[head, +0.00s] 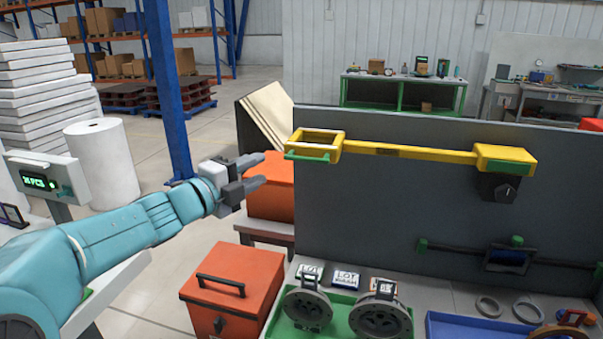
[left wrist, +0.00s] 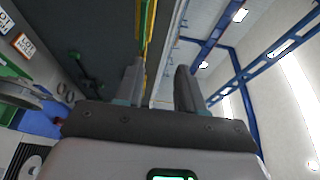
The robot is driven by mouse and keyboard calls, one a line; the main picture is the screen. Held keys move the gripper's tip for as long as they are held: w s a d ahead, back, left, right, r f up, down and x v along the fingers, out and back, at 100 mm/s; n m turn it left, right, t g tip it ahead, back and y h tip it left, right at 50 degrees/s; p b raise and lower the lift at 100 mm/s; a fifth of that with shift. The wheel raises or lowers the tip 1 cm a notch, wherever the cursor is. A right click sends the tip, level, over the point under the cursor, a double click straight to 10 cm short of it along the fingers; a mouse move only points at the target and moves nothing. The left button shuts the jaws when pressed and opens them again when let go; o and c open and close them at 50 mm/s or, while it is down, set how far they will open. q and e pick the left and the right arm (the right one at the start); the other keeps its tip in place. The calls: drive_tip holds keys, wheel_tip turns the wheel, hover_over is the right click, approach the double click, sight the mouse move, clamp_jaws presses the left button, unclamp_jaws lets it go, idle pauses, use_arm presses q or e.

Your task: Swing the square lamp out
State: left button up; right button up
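The square lamp is a yellow arm (head: 408,150) against the dark grey panel, with an open square yellow head (head: 316,146) at its left end and a yellow block (head: 505,158) at its right end. A green bar (head: 307,156) runs along the head's front lower edge. My left gripper (head: 260,172) is open and empty, left of the lamp head, a little lower and apart from it. In the left wrist view, yellow and green strips of the lamp (left wrist: 147,30) show beyond the two parted fingers (left wrist: 160,85). My right gripper is not in view.
The dark panel (head: 380,210) stands behind the lamp. Below are a green tray (head: 341,323) with round metal parts, label cards and a blue tray (head: 450,326). Orange boxes (head: 232,290) stand below and behind my left gripper. A blue post (head: 168,90) rises to the left.

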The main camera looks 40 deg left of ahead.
use_arm(q)
wheel_tip(320, 180, down, 3)
drive_tip(key=b, duration=0.1)
drive_tip(key=p, duration=0.3)
approach(304, 160)
drive_tip(key=w, duration=0.7)
drive_tip(key=shift+w+a+r, duration=0.1)
drive_tip(key=shift+w+a, duration=0.2)
drive_tip(key=shift+a, duration=0.05)
drive_tip(key=shift+w, duration=0.85)
drive_tip(key=shift+s+a, duration=0.1)
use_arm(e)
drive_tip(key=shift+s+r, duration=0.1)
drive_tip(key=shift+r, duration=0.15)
use_arm(q)
clamp_jaws()
